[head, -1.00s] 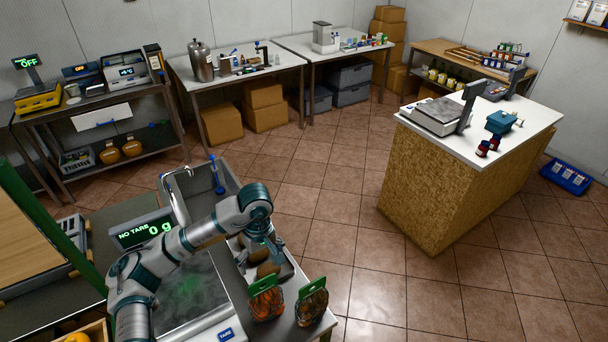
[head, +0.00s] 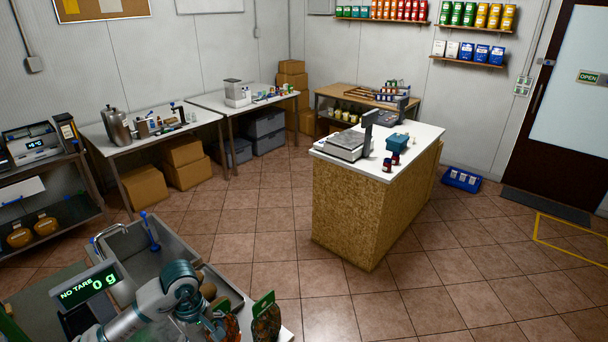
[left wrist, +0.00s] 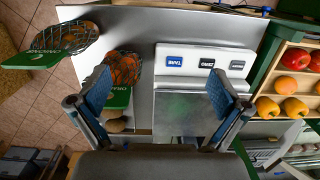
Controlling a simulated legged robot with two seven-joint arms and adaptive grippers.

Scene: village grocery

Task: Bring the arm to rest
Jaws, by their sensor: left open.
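My left arm reaches in from the bottom left of the head view, over the counter beside the sink. Its gripper (head: 200,322) points down near the bottom edge and is partly cut off. In the left wrist view the gripper (left wrist: 158,92) has its two blue-padded fingers wide apart with nothing between them. Below it are the scale's steel plate (left wrist: 190,112) and a net bag of orange produce (left wrist: 122,68). My right gripper is in neither view.
A sink (head: 160,258) lies behind the arm. A second net bag (left wrist: 68,38) lies near the counter edge. Fruit crates (left wrist: 295,85) stand at the right of the wrist view. The tiled floor is open towards the wood-panelled counter (head: 350,210).

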